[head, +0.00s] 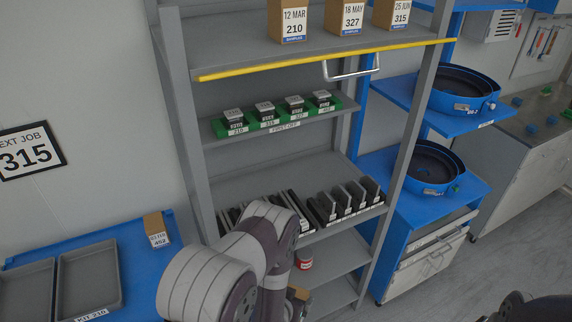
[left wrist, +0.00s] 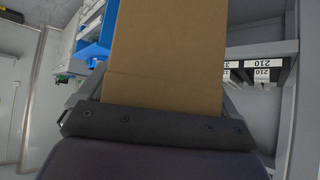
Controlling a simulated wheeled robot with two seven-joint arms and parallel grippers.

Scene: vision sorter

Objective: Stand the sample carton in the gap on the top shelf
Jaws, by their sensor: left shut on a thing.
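A brown carton (left wrist: 165,60) fills the middle of the left wrist view, gripped by my left gripper (left wrist: 160,125). Its label is not visible there. In the head view my left arm hides most of this gripper; a small brown patch of the carton (head: 299,293) shows beside it, low in front of the rack. The top shelf (head: 225,42) carries cartons marked 12 MAY 210 (head: 293,22), 18 MAY 327 (head: 347,17) and 25 JUN 315 (head: 391,14). Bare shelf lies left of the 210 carton. My right gripper is not visible.
A yellow strip (head: 320,60) edges the top shelf, with a metal handle (head: 351,70) below. Lower shelves hold green-tray items (head: 280,125) and dark upright plates (head: 345,200). A carton marked 452 (head: 156,230) stands on the blue table (head: 135,265). Blue bowls (head: 463,92) stand right.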

